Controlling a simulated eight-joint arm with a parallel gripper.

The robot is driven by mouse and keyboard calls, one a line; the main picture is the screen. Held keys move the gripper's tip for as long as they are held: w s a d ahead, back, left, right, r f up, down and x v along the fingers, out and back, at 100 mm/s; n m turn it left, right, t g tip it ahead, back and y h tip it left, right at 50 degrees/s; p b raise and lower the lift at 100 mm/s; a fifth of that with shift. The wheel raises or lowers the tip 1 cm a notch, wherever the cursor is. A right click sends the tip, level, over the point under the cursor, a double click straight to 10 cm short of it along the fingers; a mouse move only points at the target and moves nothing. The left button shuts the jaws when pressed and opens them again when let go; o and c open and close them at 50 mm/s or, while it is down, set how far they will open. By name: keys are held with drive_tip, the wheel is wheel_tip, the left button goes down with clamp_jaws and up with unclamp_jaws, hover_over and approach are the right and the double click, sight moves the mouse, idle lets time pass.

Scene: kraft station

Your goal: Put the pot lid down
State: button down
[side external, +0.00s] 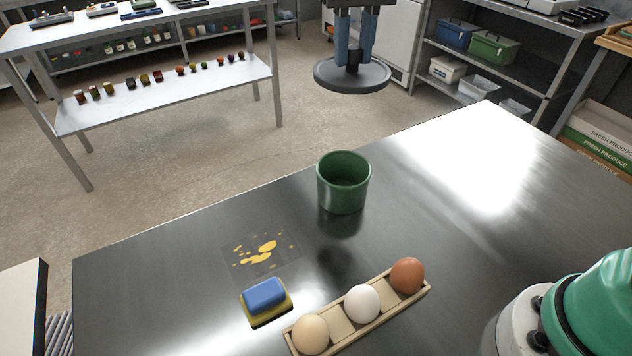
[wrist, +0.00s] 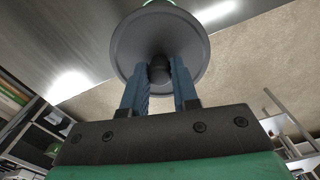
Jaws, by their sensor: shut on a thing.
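The pot lid (side external: 330,78) is a dark grey disc with a black knob. My gripper (side external: 354,58) is shut on the lid's knob and holds the lid level, high above the table, at the top of the side view. In the wrist view the lid (wrist: 135,45) hangs beyond the blue fingers of my gripper (wrist: 160,75), with the knob between them. A green pot (side external: 343,182) stands upright and open on the steel table, below the lid in the side view. A bit of green shows past the lid's edge in the wrist view.
On the steel table (side external: 150,255) are a yellow spill (side external: 262,252), a blue and yellow sponge (side external: 265,298), and a wooden holder (side external: 337,325) with three eggs. Shelves stand behind.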

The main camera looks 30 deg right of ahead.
sight(356, 47)
wheel_tip(356, 47, up, 3)
drive_tip(key=shift+r, duration=0.15)
drive_tip(key=shift+d+r, duration=0.1)
drive_tip(key=shift+r, duration=0.1)
drive_tip(key=shift+s+d, duration=0.3)
drive_tip(key=s+d+f, duration=0.6)
drive_tip(key=s+d, duration=0.1)
drive_tip(key=s, duration=0.3)
wheel_tip(356, 47, down, 20)
drive_tip(key=shift+w+a+r, duration=0.1)
drive_tip(key=shift+a+r, duration=0.05)
drive_tip(key=shift+r, duration=0.05)
drive_tip(key=shift+f, duration=0.1)
drive_tip(key=c, duration=0.7)
unclamp_jaws()
drive_tip(key=shift+o, duration=0.2)
